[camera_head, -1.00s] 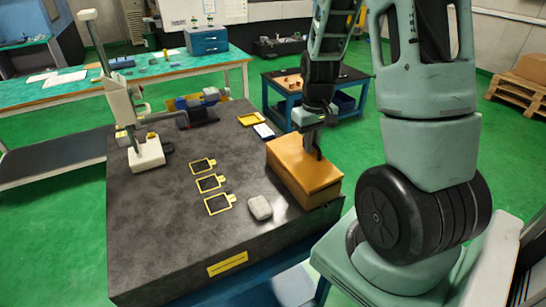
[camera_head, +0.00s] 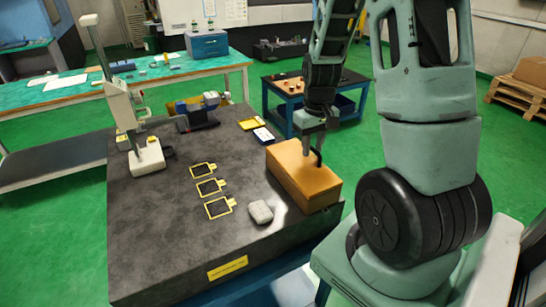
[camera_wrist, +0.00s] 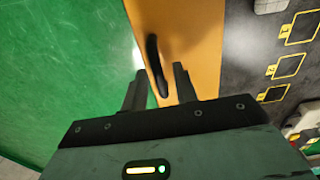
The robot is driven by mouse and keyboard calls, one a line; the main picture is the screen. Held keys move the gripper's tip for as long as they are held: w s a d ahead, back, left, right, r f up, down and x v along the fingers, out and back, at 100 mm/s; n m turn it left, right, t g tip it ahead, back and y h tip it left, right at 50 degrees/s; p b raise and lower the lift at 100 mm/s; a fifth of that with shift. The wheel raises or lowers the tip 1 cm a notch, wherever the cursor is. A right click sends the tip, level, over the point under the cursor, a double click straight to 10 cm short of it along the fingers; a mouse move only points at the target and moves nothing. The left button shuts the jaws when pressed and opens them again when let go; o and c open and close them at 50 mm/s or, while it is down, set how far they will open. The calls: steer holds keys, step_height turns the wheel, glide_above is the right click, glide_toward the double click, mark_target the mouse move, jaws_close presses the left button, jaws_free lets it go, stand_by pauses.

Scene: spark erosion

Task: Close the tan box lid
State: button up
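The tan box (camera_head: 303,187) stands at the right edge of the dark stone table. Its lid lies flat on top and looks shut in the head view; any small gap along its rim cannot be made out. A black curved handle (camera_head: 318,158) rises from the box near its right side. The handle also shows in the wrist view (camera_wrist: 154,66).
A grey rounded block (camera_head: 261,212) lies left of the box. Several yellow-framed marks (camera_head: 211,187) are on the stone table (camera_head: 160,235). A yellow tray (camera_head: 252,123) and a tall measuring stand (camera_head: 147,155) are farther back.

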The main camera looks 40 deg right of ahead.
steer(key=shift+r+p, duration=2.3)
steer(key=shift+r, duration=0.7)
steer(key=shift+f, duration=0.1)
steer(key=w+a+r+n+b, duration=0.1)
steer(key=a+n+b, duration=0.35)
steer(key=a, duration=1.75)
steer(key=s+a+n+b, duration=0.2)
steer(key=s+a+n, duration=0.4)
steer(key=s+a, duration=0.8)
steer(key=shift+s+a+r+y+b, duration=0.2)
steer(key=shift+a+r+y+b, duration=0.15)
steer(key=shift+a, duration=0.5)
steer(key=shift+n, duration=0.25)
